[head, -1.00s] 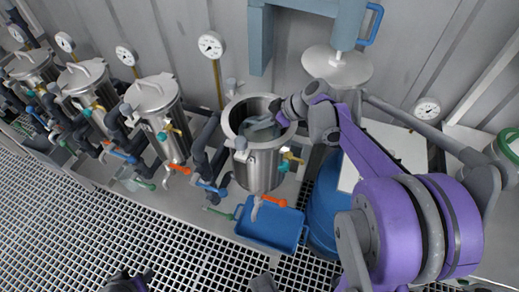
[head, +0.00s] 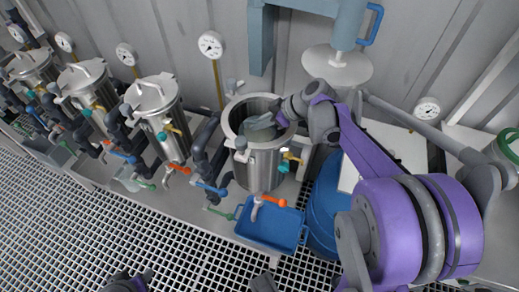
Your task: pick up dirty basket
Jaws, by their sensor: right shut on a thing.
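The dirty basket (head: 259,128) shows as a grey-green shape inside the open steel vessel (head: 262,170). Most of it is hidden by the vessel wall and my right wrist. My right gripper (head: 274,112) reaches over the right side of the vessel's rim and is shut on the basket; its fingertips are hard to make out. A small dark part of my left arm shows at the bottom edge, but the left gripper cannot be made out.
Several closed steel vessels (head: 155,112) stand in a row to the left, with pipes and coloured valves. A blue tray (head: 270,232) lies below the open vessel, beside a blue barrel (head: 325,215). A lid (head: 337,66) hangs on a lifting arm above right.

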